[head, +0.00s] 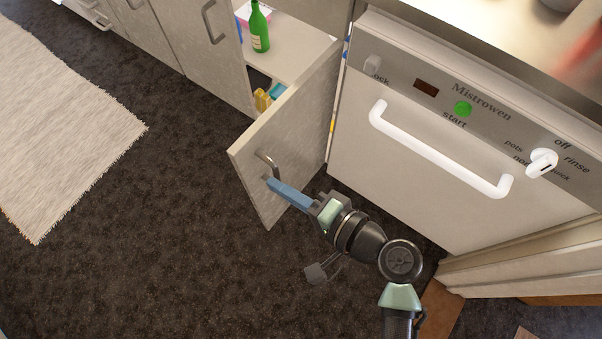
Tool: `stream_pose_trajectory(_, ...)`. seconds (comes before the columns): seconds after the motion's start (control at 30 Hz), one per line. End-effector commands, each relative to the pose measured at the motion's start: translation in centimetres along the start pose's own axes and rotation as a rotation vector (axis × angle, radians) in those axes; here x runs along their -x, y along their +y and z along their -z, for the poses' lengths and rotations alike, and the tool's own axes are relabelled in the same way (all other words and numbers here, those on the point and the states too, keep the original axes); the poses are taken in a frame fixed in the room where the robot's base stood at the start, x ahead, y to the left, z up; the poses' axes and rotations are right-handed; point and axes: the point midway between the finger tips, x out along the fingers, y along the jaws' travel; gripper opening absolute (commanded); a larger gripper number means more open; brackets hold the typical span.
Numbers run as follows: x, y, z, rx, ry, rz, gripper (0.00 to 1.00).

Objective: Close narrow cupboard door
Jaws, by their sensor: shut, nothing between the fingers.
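The narrow cupboard door (288,142) stands open in the head view, swung out from the cupboard beside the dishwasher. Its metal handle (266,163) is on the outer face, near the free edge. My gripper (272,184) is shut, with its blue fingers empty. The fingertips are at the lower end of the handle, close to the door's outer face; I cannot tell whether they touch it. The open cupboard (283,47) shows a shelf with a green bottle (260,28) and yellow and teal items lower down.
A white dishwasher (400,150) with a long white handle stands right of the door, close to my arm. Closed cupboard fronts (165,30) run to the left. A pale rug (60,120) lies on the dark floor (170,220), which is otherwise clear left of the door.

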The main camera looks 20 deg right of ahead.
Motion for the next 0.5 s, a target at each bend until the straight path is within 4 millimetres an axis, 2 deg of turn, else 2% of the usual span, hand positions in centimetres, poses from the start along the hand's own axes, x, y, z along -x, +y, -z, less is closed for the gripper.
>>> stream_pose_trajectory(0.1, -2.6, 0.0, -0.1, 0.001, -0.004, 0.003, 0.00)
stream_pose_trajectory(0.2, -4.2, -0.6, 0.0, 0.002, -0.002, 0.003, 0.00)
stream_pose_trajectory(0.33, -5.6, -1.0, 0.0, 0.002, -0.001, 0.002, 0.00)
stream_pose_trajectory(0.5, -6.3, -1.2, 0.0, 0.001, 0.000, 0.001, 0.00)
